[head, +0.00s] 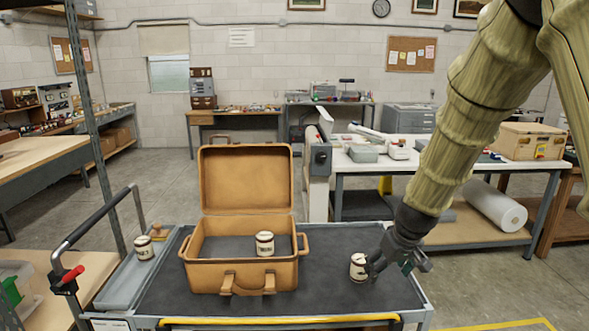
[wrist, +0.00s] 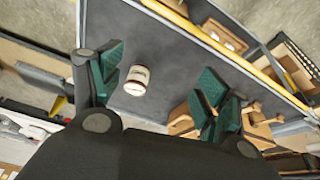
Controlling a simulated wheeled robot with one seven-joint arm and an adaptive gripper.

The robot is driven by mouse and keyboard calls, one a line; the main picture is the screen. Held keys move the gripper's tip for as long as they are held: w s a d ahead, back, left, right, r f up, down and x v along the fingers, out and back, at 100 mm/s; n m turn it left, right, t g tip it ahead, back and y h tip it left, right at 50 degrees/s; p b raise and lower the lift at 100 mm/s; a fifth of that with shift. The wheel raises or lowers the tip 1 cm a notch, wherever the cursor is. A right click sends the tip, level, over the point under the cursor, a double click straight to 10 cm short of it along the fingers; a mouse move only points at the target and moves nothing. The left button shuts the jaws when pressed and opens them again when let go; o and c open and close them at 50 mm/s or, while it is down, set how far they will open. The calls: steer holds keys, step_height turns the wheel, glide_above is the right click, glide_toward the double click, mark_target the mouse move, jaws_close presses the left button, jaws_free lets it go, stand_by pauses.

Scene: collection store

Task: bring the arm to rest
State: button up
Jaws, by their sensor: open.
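My gripper (head: 392,264) is at the right end of the cart top, pointing down, its fingers spread and empty. In the wrist view the gap between its green-padded fingers (wrist: 160,88) is wide. My arm (head: 470,110) reaches down from the upper right.
An open tan case (head: 205,273) stands mid-cart with a similar jar (head: 265,244) inside. Another jar (head: 143,247) and a small wooden object (head: 158,231) sit in the grey side tray (head: 128,283). A white-topped workbench (head: 440,166) stands behind my gripper. The mat right of the case is otherwise clear.

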steer(key=s+d+f+m+g+h+b, duration=0.1)
steer(key=s+f, duration=0.5)
steer(key=f, duration=0.5)
steer(key=s+f+g+b, duration=0.1)
steer(key=s+f, duration=0.6)
steer(key=f, duration=0.3)
steer(key=s+d+f+m+g+h+b, duration=0.1)
steer(key=s+f, duration=0.5)
steer(key=f, duration=0.5)
steer(key=s+a+f+b, duration=0.1)
steer(key=s+f, duration=0.3)
steer(key=s, duration=0.3)
steer(key=s+a+f+b, duration=0.1)
steer(key=s+f, duration=0.4)
steer(key=s, duration=0.3)
steer(key=s+a+f+m+g+y+b, duration=0.1)
steer(key=s+f, duration=0.4)
steer(key=s, duration=0.3)
steer(key=shift+s, duration=0.25)
